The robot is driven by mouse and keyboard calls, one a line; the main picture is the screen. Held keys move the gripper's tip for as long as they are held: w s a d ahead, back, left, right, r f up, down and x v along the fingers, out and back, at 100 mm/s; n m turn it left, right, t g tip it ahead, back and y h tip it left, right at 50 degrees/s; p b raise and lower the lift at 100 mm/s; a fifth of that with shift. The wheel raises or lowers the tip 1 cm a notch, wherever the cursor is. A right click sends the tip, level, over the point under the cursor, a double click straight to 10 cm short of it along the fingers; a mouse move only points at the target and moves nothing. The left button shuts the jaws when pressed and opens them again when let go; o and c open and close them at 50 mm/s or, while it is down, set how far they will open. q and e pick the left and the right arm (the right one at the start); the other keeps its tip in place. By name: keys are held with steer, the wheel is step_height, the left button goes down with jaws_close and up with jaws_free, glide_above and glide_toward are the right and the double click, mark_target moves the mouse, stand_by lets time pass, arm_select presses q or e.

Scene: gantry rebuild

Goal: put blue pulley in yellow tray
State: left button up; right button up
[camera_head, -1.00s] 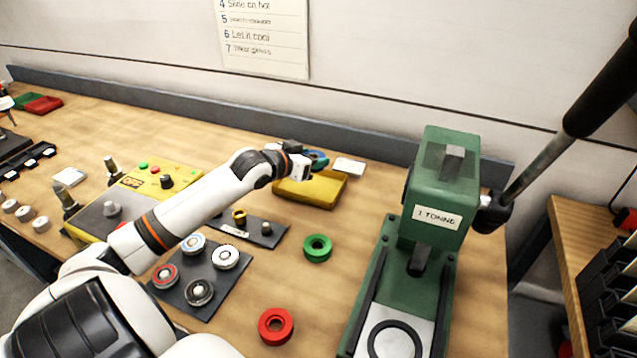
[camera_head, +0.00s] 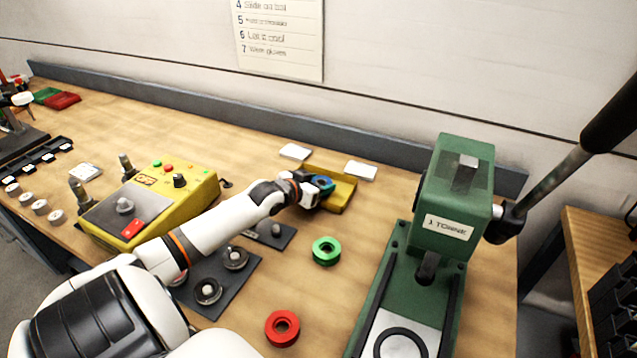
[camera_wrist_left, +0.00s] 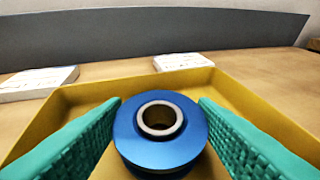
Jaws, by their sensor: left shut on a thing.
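The blue pulley (camera_wrist_left: 160,138) is between the green finger pads of my left gripper (camera_wrist_left: 160,135), which is shut on it. In the wrist view the pulley is upright, with its metal hub facing up, over the yellow tray (camera_wrist_left: 235,95). In the head view the blue pulley (camera_head: 322,182) shows partly at the fingertips of my left gripper (camera_head: 318,186), over the yellow tray (camera_head: 345,190). The gripper hides the tray's left part. I cannot tell whether the pulley touches the tray floor. My right gripper is not in view.
A green pulley (camera_head: 326,251) and a red pulley (camera_head: 282,327) lie on the table. The green press (camera_head: 455,200) stands to the right. White cards (camera_head: 361,171) lie behind the tray. A yellow control box (camera_head: 185,190) stands left of my arm.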

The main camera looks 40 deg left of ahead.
arm_select(q)
steer(key=shift+r, duration=0.1)
steer(key=o, duration=1)
steer(key=shift+o, duration=0.2)
steer(key=v, duration=1.2)
steer(key=shift+s, duration=0.1)
